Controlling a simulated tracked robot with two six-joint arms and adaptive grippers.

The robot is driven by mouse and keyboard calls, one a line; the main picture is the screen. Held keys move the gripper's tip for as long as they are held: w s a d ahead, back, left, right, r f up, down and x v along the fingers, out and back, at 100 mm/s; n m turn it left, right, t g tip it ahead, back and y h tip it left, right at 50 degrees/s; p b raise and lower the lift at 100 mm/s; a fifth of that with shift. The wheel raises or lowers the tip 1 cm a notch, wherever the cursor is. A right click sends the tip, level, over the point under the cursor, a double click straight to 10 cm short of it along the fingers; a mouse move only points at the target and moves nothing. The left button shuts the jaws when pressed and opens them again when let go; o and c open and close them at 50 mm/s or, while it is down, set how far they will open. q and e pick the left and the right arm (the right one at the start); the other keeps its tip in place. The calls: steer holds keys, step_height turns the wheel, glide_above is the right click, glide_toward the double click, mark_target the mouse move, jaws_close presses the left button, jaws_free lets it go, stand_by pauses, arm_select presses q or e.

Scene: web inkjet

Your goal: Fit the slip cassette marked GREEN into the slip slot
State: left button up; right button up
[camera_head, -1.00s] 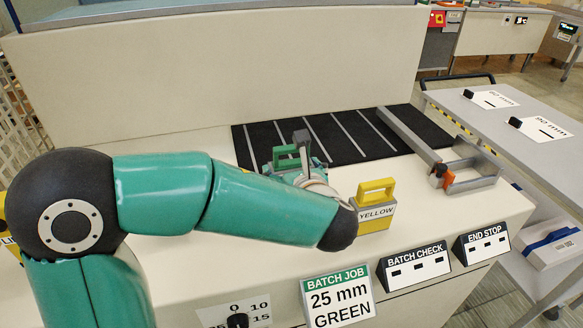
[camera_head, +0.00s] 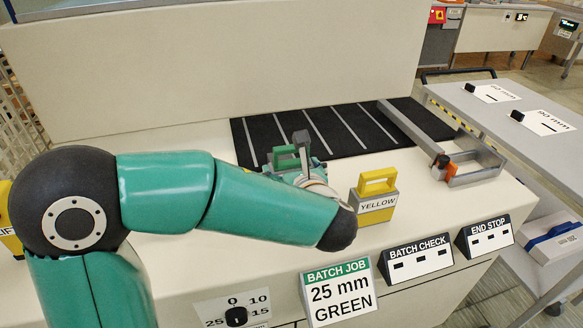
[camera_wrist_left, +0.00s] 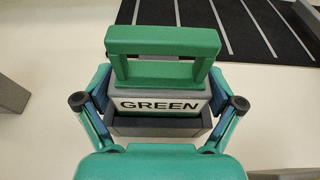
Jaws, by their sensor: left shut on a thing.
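The GREEN cassette (camera_wrist_left: 160,85) has a green handle and a pale body with a black-on-white label. My left gripper (camera_wrist_left: 158,108) is shut on its sides in the left wrist view. A dark grey open-topped frame (camera_wrist_left: 155,128) surrounds the cassette's lower part on the visible side; I cannot tell how deep the cassette sits. In the head view, the cassette's green handle (camera_head: 284,158) shows behind my left forearm, which hides most of the gripper (camera_head: 303,165) and the slot area. My right gripper is not in view.
A YELLOW cassette (camera_head: 377,196) stands upright just right of my left arm. A black striped mat (camera_head: 345,132) lies behind. A grey guide with an orange clamp (camera_head: 440,162) is at right. Sign blocks, including BATCH CHECK (camera_head: 418,258), line the front edge.

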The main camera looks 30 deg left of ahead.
arm_select(q)
steer(key=shift+f+b, duration=0.5)
steer(key=shift+f, duration=0.2)
steer(key=o, duration=1.1)
steer(key=shift+c, duration=0.2)
steer(key=v, duration=1.2)
